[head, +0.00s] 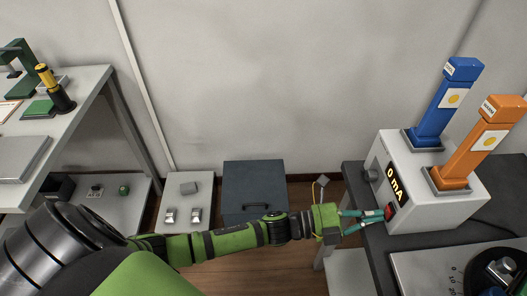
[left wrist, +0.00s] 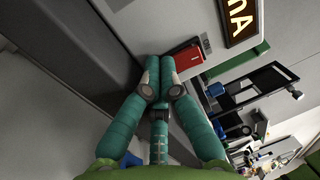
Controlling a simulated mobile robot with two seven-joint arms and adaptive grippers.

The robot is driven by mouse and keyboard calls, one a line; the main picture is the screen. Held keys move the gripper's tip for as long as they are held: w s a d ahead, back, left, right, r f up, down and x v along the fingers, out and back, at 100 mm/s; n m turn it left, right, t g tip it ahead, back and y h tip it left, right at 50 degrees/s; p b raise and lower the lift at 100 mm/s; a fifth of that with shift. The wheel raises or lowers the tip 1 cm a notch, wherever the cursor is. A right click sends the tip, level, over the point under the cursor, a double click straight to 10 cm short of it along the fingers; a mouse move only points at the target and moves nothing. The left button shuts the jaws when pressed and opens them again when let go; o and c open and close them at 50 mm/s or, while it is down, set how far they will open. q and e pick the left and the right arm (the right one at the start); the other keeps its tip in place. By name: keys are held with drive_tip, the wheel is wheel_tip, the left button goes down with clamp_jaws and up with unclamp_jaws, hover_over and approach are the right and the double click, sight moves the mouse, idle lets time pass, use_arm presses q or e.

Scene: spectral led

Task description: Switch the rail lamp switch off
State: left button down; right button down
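A red switch (head: 390,212) sits low on the front of a white box (head: 437,206), below a display (head: 394,183) reading "0 mA". I take it for the rail lamp switch; its rocker position is too small to tell. My left gripper (head: 381,214) is at the switch, with its teal fingertips in front of the box. In the left wrist view the fingertips (left wrist: 160,64) are together with nothing visible between them, right beside the red switch (left wrist: 186,57). I cannot tell whether they touch it. My right gripper is not in view.
A blue post (head: 444,105) and an orange post (head: 482,145) stand on the white box, on a dark table (head: 366,240). A dark blue cabinet (head: 254,183) stands by the wall. A light-topped bench (head: 60,135) is at the left.

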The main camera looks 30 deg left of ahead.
use_arm(q)
drive_tip(key=shift+s+a+r+g+y+p, duration=0.2)
drive_tip(key=shift+r+g+y+p, duration=0.45)
drive_tip(key=shift+p, duration=2.2)
drive_tip(key=shift+s+a+r+g+y+p, duration=0.1)
drive_tip(key=shift+a+r+g+y+p, duration=0.5)
drive_tip(key=shift+p, duration=2.2)
drive_tip(key=s+f+b+v, duration=0.15)
drive_tip(key=b+v, duration=0.25)
drive_tip(key=v, duration=0.9)
drive_tip(key=a+f+n+y+p, duration=0.2)
drive_tip(key=a+f+n+y, duration=0.3)
drive_tip(key=f, duration=0.5)
drive_tip(key=a+f+n+y+p, duration=0.2)
drive_tip(key=a+f+n+y, duration=0.3)
drive_tip(key=a+f+n, duration=0.4)
drive_tip(key=shift+w+a+f+n+t+y, duration=0.15)
drive_tip(key=shift+w+f+n+t+y, duration=0.3)
drive_tip(key=shift+f, duration=0.3)
